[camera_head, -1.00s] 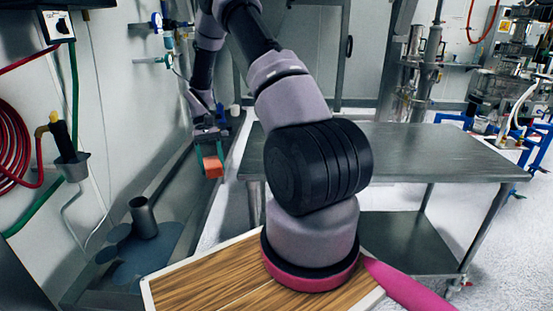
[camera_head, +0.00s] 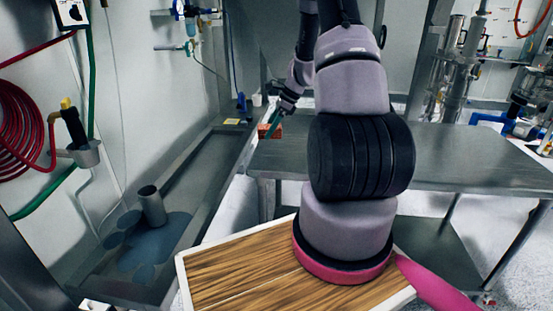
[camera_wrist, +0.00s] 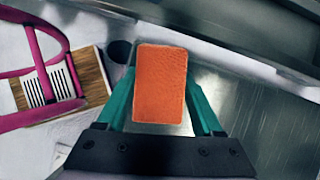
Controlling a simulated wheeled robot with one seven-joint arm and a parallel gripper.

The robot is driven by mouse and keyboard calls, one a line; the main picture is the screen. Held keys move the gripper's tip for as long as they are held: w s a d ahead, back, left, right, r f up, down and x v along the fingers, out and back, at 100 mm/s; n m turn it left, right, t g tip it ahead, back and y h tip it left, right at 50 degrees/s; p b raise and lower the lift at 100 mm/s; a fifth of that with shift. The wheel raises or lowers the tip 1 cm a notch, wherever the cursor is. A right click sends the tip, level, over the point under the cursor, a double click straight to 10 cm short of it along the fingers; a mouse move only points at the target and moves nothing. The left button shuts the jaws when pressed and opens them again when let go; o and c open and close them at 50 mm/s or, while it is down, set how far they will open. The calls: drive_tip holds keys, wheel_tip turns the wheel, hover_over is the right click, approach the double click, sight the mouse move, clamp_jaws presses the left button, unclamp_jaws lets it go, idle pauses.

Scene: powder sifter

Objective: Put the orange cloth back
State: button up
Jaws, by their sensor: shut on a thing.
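The orange cloth (camera_wrist: 160,84) is a flat, folded block held between the two teal fingers of my gripper (camera_wrist: 162,100) in the wrist view. The fingers close on its left and right sides. In the head view, the cloth (camera_head: 264,131) shows small in my gripper (camera_head: 272,128), in front of the left end of the steel table (camera_head: 460,150). Whether it touches the tabletop cannot be told from this angle.
A long metal trough (camera_head: 185,190) runs along the left wall, with a grey cylinder (camera_head: 152,205) in it. A small yellow item (camera_head: 232,121) and a blue item (camera_head: 241,103) sit on its far end. The visible tabletop on the right is mostly clear.

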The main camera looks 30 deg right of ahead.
drive_tip(key=shift+d+r+m+t+h, duration=0.15)
drive_tip(key=shift+d+m+t+h, duration=0.25)
drive_tip(key=shift+d+m, duration=0.6)
hover_over(271, 158)
drive_tip(key=d, duration=0.2)
drive_tip(key=f, duration=0.5)
drive_tip(key=shift+s+a+f, duration=0.2)
drive_tip(key=shift+s, duration=0.2)
drive_tip(key=shift+f, duration=2.2)
drive_tip(key=shift+f, duration=0.15)
drive_tip(key=o, duration=1.4)
drive_tip(key=shift+o, duration=0.2)
